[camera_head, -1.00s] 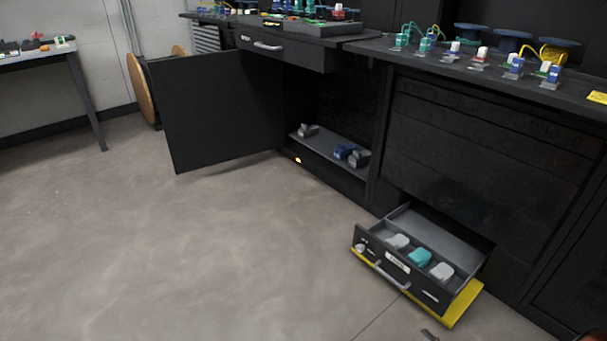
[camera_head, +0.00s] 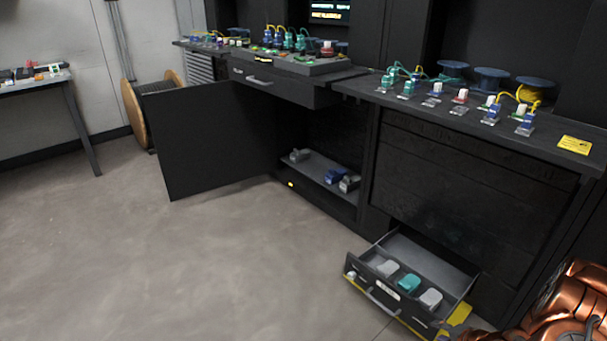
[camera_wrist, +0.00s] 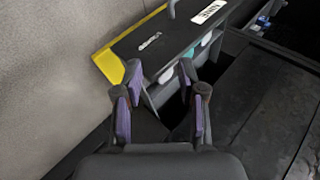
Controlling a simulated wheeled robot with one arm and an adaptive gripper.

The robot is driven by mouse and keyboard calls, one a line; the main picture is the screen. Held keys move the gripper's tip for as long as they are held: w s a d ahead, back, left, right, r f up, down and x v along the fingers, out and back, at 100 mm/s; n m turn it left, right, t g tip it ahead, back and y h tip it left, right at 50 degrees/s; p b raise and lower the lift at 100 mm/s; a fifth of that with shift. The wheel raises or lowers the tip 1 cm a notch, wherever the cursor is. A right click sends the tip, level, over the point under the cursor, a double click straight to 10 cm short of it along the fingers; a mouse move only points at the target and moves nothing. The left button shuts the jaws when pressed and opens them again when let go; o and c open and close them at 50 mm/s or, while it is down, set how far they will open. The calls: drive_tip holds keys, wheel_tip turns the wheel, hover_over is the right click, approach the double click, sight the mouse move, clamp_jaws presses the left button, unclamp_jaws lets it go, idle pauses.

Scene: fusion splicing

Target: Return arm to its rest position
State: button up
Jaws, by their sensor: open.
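My gripper (camera_wrist: 160,112) is open and empty in the wrist view, its fingers with purple pads standing apart. The open drawer (camera_wrist: 160,45) with its yellow edge lies beyond the fingertips there; I cannot tell how close they are. My copper-coloured arm (camera_head: 570,305) shows at the lower right of the head view, and the gripper itself is outside that view. The open bottom drawer (camera_head: 365,298) stands out from the workbench and holds grey pieces and a teal piece (camera_head: 409,283).
A cabinet door (camera_head: 215,140) stands wide open, with a few small parts on the shelf (camera_head: 318,170) inside. The worktop (camera_head: 400,100) carries several connectors and spools. A side table (camera_head: 30,85) stands at the left. The floor (camera_head: 180,260) in front is clear.

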wheel_tip(320, 180, up, 23)
drive_tip(key=d+n+g+h+p, duration=0.1)
drive_tip(key=n+g+h+p, duration=0.3)
drive_tip(key=p, duration=0.5)
drive_tip(key=s+a+r+n+g+h+p, duration=0.1)
drive_tip(key=s+a+r+p, duration=0.15)
drive_tip(key=r, duration=0.65)
drive_tip(key=s+a+r+n+g+p, duration=0.1)
drive_tip(key=s+a+r+p, duration=0.15)
drive_tip(key=r, duration=0.65)
drive_tip(key=s+a+r+n+g+y+p, duration=0.1)
drive_tip(key=s+a+r+n+g+p, duration=0.1)
drive_tip(key=s+a+r+p, duration=0.5)
drive_tip(key=s+a+r+n+g+y+p, duration=0.1)
drive_tip(key=s+a+r+n+p, duration=0.4)
drive_tip(key=s+a+r, duration=1)
drive_tip(key=s+r+g+p, duration=0.1)
drive_tip(key=s+r+p, duration=0.2)
drive_tip(key=s+r, duration=0.2)
wheel_tip(320, 180, up, 2)
drive_tip(key=shift+a+r+y, duration=0.1)
drive_tip(key=shift+a+y, duration=0.2)
drive_tip(key=shift+a, duration=0.1)
drive_tip(key=shift+w+d, duration=0.1)
drive_tip(key=shift+d, duration=0.05)
